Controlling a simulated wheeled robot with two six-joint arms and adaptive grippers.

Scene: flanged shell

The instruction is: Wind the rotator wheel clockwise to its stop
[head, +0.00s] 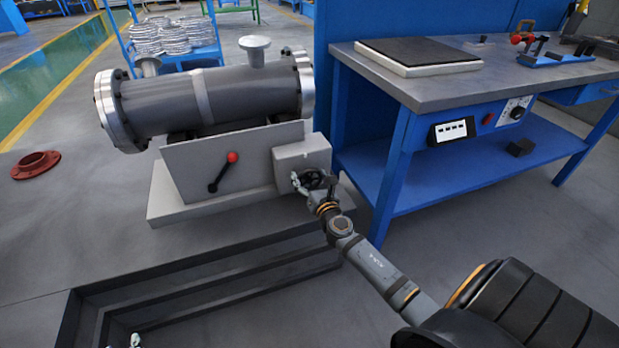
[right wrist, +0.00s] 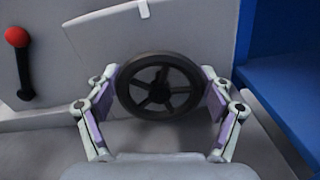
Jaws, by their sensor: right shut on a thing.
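The rotator wheel (right wrist: 158,87) is a dark wheel with spokes, mounted on the front of a grey box (head: 296,155) at the right end of the shell's stand. It also shows small in the head view (head: 313,179). My right gripper (right wrist: 163,98) is shut on the wheel, with one finger pad at the left side of the rim and one at the right. In the head view my right gripper (head: 311,183) partly covers the wheel. A pale tip at the bottom left edge of the head view looks like my left gripper (head: 135,341); most of it is out of frame.
The grey flanged shell (head: 245,98) lies on the stand above the wheel. A red-knobbed lever (head: 223,172) is left of the box. A blue workbench (head: 400,140) stands close on the right. A stepped floor recess (head: 200,290) lies in front. A red flange (head: 36,165) lies far left.

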